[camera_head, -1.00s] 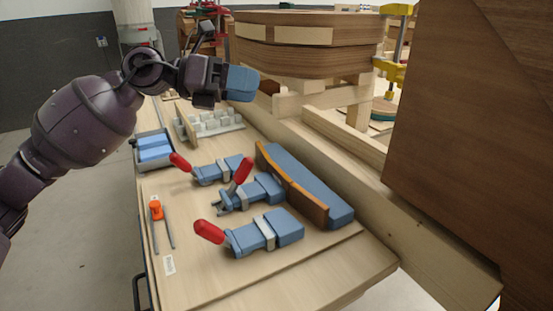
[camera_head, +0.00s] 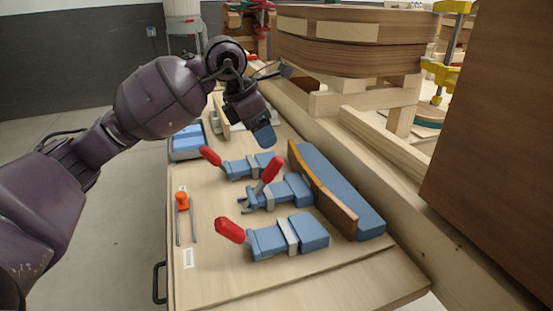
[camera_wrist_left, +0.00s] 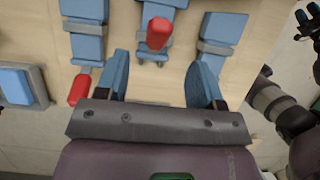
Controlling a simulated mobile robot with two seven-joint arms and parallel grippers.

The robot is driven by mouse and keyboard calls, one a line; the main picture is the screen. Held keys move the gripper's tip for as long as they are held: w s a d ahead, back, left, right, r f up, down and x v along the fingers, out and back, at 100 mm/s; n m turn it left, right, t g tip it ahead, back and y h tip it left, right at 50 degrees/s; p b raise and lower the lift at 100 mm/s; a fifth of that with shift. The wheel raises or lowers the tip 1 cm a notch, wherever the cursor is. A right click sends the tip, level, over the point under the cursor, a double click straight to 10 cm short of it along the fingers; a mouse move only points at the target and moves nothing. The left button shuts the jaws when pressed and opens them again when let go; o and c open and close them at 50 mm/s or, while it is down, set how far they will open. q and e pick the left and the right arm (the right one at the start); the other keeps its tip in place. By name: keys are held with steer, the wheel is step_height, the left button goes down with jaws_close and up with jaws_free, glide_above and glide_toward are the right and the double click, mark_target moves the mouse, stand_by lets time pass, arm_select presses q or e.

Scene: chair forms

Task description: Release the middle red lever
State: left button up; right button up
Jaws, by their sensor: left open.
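The middle red lever (camera_head: 271,169) stands tilted up from the middle blue clamp (camera_head: 288,190). In the left wrist view this lever (camera_wrist_left: 158,33) points up toward the camera, ahead of the gap between my fingers. My left gripper (camera_head: 264,134) hangs above and behind the clamps in the head view, its tip pointing down. In the left wrist view the gripper (camera_wrist_left: 160,82) is open and empty, its blue fingers wide apart and clear of the lever.
Two more clamps flank the middle one, with a front red lever (camera_head: 230,230) and a back red lever (camera_head: 210,155) lying low. A curved blue-and-wood form (camera_head: 335,190) stands right of them. An orange-handled tool (camera_head: 183,203) and a blue bin (camera_head: 187,140) lie left.

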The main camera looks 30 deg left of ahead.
mark_target(275, 157)
arm_select(q)
steer(key=x, duration=0.8)
steer(key=shift+d+f, duration=0.15)
steer(key=shift+f, duration=0.05)
jaws_close()
